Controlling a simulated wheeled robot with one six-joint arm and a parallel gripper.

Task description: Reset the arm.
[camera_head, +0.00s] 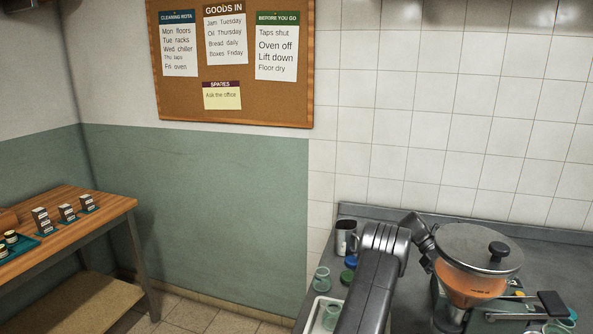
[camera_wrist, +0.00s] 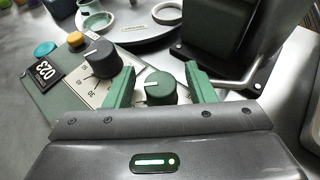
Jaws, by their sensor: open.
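My arm (camera_head: 375,285) rises from the bottom of the head view and bends right toward a filling machine with an orange-filled hopper (camera_head: 470,282). The hopper hides my gripper in that view. In the wrist view my gripper (camera_wrist: 160,78) is open, with its two green fingers apart and nothing held. The fingers are over the machine's panel, around a green knob (camera_wrist: 160,86). I cannot tell whether they touch it. A dark knob (camera_wrist: 101,58) with a printed scale is just left of the fingers.
The panel also has a display reading 023 (camera_wrist: 45,73) and a yellow button (camera_wrist: 76,40). A lid (camera_head: 465,245) covers the hopper. Jars (camera_head: 321,280) and a metal jug (camera_head: 346,238) stand left of my arm. A wooden table (camera_head: 90,232) is far left, with floor between.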

